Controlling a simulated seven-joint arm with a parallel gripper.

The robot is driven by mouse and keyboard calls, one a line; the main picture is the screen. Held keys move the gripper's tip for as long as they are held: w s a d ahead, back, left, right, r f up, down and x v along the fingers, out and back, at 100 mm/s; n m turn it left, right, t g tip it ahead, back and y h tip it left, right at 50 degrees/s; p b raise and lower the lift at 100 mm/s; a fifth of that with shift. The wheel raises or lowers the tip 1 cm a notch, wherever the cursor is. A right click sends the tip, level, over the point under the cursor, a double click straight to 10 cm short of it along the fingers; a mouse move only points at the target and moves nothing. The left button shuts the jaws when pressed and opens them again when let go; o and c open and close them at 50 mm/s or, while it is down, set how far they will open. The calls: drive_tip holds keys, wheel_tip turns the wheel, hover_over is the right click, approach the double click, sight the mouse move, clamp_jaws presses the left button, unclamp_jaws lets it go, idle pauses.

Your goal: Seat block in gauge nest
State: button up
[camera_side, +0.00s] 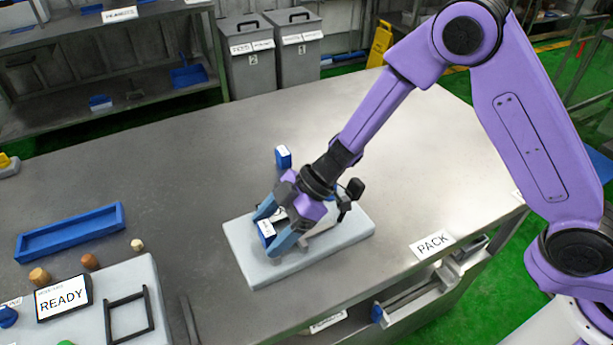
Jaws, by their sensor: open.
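A blue block with a white label (267,229) is at the left part of a pale grey base plate (350,230), between the fingers of my gripper (272,226). My gripper points down and left over the plate, and its jaws are open around the block. The plate carries a fixture with a black clamp-like part (350,195), which I take as the gauge nest. My gripper and wrist hide most of the fixture, so I cannot tell whether the block sits in a recess. Another blue block with a white label (283,157) stands on the table behind the plate.
A blue tray (70,231) lies at the left of the steel table. At the front left, a grey panel holds a READY sign (63,299) and a black square frame (129,314). A PACK label (432,244) marks the right edge.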

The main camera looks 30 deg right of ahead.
drive_tip(key=w+v, duration=0.1)
drive_tip(key=v, duration=1.5)
drive_tip(key=s+d+r+m+h, duration=0.1)
drive_tip(key=s+d+m+h, duration=0.4)
drive_tip(key=s+d, duration=1.8)
drive_tip(key=shift+s+d+r+h, duration=0.3)
drive_tip(key=shift+s+h, duration=0.45)
drive_tip(key=shift+h, duration=1.05)
drive_tip(key=c, duration=0.4)
drive_tip(key=shift+o, duration=0.2)
